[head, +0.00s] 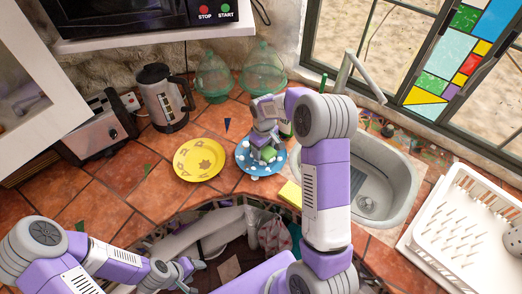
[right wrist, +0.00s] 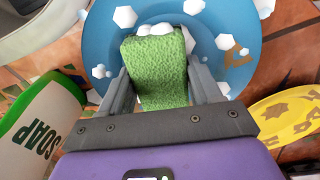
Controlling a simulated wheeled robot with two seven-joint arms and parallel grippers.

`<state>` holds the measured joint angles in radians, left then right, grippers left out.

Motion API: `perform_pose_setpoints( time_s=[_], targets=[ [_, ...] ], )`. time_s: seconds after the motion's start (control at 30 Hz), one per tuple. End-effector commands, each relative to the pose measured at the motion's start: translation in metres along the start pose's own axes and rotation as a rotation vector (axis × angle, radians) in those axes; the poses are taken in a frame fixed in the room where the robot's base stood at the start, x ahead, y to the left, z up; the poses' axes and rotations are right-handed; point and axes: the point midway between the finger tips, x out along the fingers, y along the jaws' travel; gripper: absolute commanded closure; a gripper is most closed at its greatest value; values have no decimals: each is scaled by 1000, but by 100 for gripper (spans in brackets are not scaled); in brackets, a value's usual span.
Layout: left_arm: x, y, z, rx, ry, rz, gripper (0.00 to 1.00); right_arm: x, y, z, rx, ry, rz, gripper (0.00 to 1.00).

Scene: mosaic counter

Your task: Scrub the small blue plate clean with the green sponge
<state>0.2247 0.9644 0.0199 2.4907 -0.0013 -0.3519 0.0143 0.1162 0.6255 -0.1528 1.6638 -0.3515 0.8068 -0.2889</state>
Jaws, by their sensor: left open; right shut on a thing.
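The small blue plate (head: 244,166) lies on the tiled counter left of the sink. In the right wrist view the plate (right wrist: 215,25) carries several white foam bits and a brownish patch (right wrist: 238,54) right of the sponge. My right gripper (head: 265,145) is over the plate, shut on the green sponge (right wrist: 160,88), which shows between its fingers (right wrist: 158,82). The sponge's far end is at the plate and has white foam by it; whether it touches is hard to tell. My left gripper (head: 190,275) is open and empty, low at the front, away from the plate.
A yellow plate (head: 199,161) lies just left of the blue one. A soap bottle (right wrist: 38,125) stands close beside my right gripper. A yellow block (head: 291,193) lies near the sink (head: 385,183). A white dish rack (head: 470,215) is at right; a kettle (head: 162,98) stands behind.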

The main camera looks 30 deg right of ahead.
Motion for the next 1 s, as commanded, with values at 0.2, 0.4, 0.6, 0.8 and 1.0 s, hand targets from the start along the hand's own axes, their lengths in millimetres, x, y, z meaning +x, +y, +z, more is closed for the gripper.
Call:
perform_pose_setpoints(
  time_s=[0.2, 0.4, 0.6, 0.8, 1.0],
  targets=[
    [0, 0, 0, 0, 0, 0, 42, 0, -2, 0, 0, 1, 0, 61],
    [3, -1, 0, 0, 0, 0, 42, 1, -14, 0, -2, 1, 0, 61],
    [6, -2, 0, 0, 0, 0, 42, 3, -32, -1, -2, 2, 0, 61],
    [6, -2, 0, 0, 0, 0, 42, 4, -35, 0, 0, -1, -2, 61],
    [6, -2, 0, 0, 0, 0, 42, 4, -34, 1, 0, -3, -3, 61]
  ],
)
